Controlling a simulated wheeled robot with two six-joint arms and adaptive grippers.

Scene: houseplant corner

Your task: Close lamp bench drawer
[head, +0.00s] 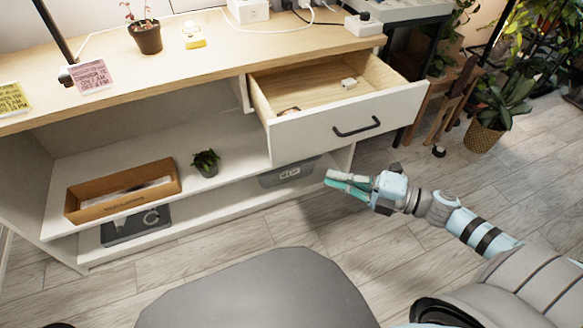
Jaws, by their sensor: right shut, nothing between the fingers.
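The lamp bench drawer (310,142) is pulled out at the right end of the bench (190,70). Its white front carries a dark bar handle (357,128). Inside the drawer lie a small white item (348,83) and a small brownish item (288,111). My right gripper (328,180) is shut and empty. It appears below the drawer front in the picture, pointing left, apart from the handle. My left gripper is not in view.
A cardboard box (90,214), a small potted plant (205,162) and a grey bin (270,180) are on the shelves below. A wooden stool (455,95) and a plant in a woven basket (484,136) stand to the right.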

